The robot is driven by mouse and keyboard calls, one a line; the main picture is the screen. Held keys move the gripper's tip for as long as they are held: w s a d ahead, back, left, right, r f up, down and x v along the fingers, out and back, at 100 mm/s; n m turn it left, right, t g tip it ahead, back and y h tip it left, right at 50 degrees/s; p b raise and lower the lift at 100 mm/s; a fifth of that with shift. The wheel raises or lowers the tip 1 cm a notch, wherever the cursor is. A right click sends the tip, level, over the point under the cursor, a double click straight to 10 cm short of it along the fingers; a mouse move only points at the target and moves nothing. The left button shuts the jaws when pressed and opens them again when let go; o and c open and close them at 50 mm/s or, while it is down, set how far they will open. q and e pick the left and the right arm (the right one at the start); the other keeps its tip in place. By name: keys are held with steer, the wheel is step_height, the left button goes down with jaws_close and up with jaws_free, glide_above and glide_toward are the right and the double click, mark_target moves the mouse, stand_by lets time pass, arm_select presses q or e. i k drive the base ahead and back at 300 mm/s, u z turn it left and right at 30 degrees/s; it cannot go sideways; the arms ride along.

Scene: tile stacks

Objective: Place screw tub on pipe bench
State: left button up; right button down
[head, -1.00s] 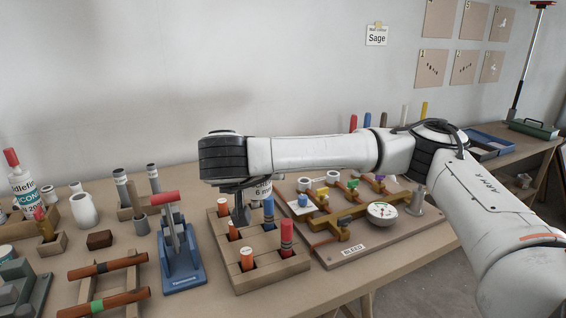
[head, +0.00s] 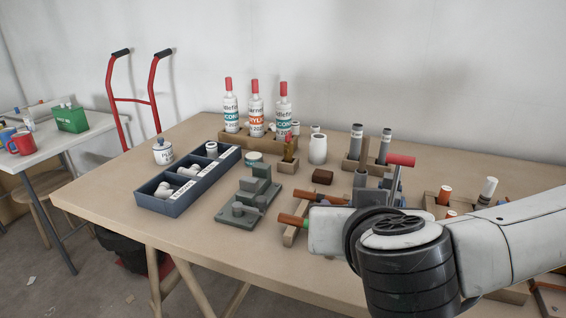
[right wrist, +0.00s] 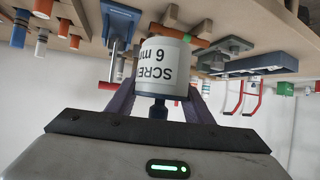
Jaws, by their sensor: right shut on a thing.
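The screw tub (right wrist: 160,62), white with an upside-down "SCREWS 6 mm" label, shows in the right wrist view. My right gripper (right wrist: 160,98) is shut on it, a dark finger on each side. In the head view my right arm reaches in from the right over the front of the tan bench (head: 245,250); its wrist hides the fingers and the tub there. How high the tub is above the bench I cannot tell. The bench bears pipe parts. My left gripper is in neither current view.
On the bench are a blue fittings tray (head: 182,200), a grey-green stepped block (head: 245,207), a pipe rack (head: 292,222), a white jar (head: 318,149) and several red-capped bottles (head: 256,115). Bare top shows at the front left. A white table (head: 60,135) stands left.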

mark_target(142, 157)
steer(key=k, duration=0.55)
steer(key=u, duration=0.9)
steer(key=i, duration=0.75)
steer(key=u, duration=0.9)
steer(key=i, duration=1.15)
steer(key=z, duration=0.85)
steer(key=i, duration=0.9)
steer(key=z, duration=0.8)
